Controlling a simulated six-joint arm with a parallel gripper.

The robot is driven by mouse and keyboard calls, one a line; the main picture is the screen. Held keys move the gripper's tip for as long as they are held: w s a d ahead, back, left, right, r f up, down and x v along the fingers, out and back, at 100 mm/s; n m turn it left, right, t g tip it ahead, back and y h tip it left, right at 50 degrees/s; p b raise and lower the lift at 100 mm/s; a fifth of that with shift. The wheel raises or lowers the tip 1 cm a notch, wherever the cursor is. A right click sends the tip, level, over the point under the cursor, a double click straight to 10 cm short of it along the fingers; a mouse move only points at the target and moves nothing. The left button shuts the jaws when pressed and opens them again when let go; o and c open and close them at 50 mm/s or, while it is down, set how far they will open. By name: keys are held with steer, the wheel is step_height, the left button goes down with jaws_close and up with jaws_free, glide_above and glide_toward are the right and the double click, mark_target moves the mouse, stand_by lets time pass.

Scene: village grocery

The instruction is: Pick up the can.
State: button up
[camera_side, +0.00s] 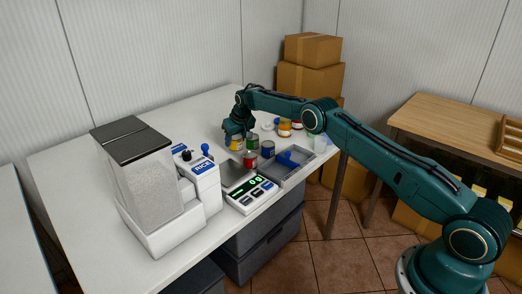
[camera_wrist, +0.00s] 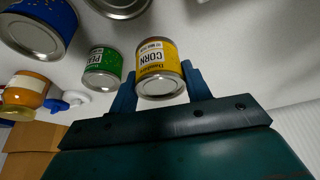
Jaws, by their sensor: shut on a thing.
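A yellow corn can (camera_wrist: 161,68) with a silver end sits between the two blue fingers of my gripper (camera_wrist: 160,80) in the wrist view. My gripper is shut on it. In the side view my gripper (camera_side: 237,128) points down at the back of the white table, with the corn can (camera_side: 236,143) just under it. I cannot tell whether the can touches the table. A green peas can (camera_wrist: 103,69) stands beside it, apart from the fingers.
A blue can (camera_wrist: 42,24) and an orange jar (camera_wrist: 24,97) are nearby. A red can (camera_side: 250,160), a scale (camera_side: 251,194) and a grey tray (camera_side: 298,174) are in front. A tall dispenser (camera_side: 140,180) stands at left. The table's back left is clear.

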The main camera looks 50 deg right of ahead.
step_height(320, 180, up, 6)
steer(key=shift+r, duration=0.25)
stand_by(0.6)
steer(key=shift+a+r, duration=0.35)
steer(key=shift+r, duration=0.1)
steer(key=s+a+r+n, duration=0.1)
steer(key=s+a+r, duration=0.9)
steer(key=a+r, duration=0.3)
glide_toward(225, 168)
steer(key=shift+w+d+f, duration=0.1)
steer(key=shift+w+d, duration=0.1)
steer(key=shift+w, duration=0.55)
steer(key=shift+f, duration=2.1)
